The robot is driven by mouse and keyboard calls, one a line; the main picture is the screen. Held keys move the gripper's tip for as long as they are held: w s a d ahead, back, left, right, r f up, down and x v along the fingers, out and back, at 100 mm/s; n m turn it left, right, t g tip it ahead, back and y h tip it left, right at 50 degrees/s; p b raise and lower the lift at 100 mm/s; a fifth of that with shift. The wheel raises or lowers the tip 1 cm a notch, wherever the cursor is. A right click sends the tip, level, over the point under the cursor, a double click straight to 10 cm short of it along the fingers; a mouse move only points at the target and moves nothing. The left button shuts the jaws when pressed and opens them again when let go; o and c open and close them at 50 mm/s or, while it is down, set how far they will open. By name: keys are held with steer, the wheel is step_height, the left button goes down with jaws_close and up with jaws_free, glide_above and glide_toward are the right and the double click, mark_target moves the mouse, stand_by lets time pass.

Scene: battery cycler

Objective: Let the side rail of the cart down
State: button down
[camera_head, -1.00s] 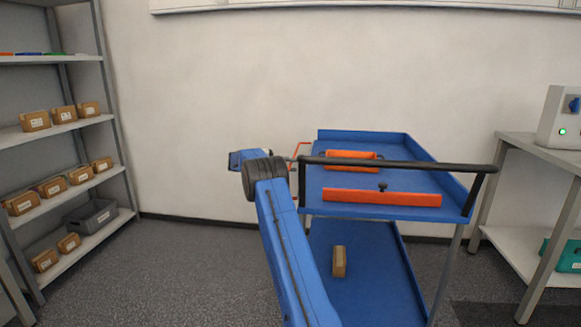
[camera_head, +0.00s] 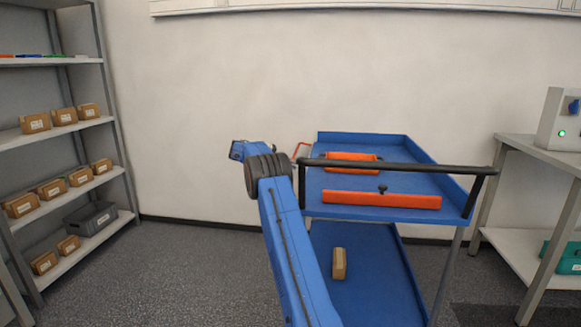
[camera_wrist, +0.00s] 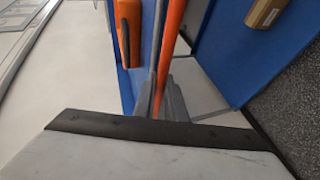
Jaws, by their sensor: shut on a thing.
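The blue cart (camera_head: 440,165) stands right of my arm in the head view. The orange side rail (camera_head: 302,147) shows only in part at the cart's left side, beyond my wrist. In the wrist view the rail is a long orange bar (camera_wrist: 173,35) running down between the grey fingers of my gripper (camera_wrist: 160,98), which is shut on it. In the head view my wrist and arm hide the fingers and the lower part of the rail.
The cart's top tray holds orange pieces (camera_head: 380,199), and a black handle bar (camera_head: 400,166) crosses its near end. A brown box (camera_head: 339,263) lies on the lower shelf. A grey rack (camera_head: 125,170) stands left, a bench (camera_head: 540,147) right. Floor left of my arm is clear.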

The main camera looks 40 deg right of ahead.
steer(key=c, duration=1.8)
jaws_free()
steer(key=shift+a, duration=0.1)
steer(key=shift+v, duration=8.6)
steer(key=shift+r, duration=0.1)
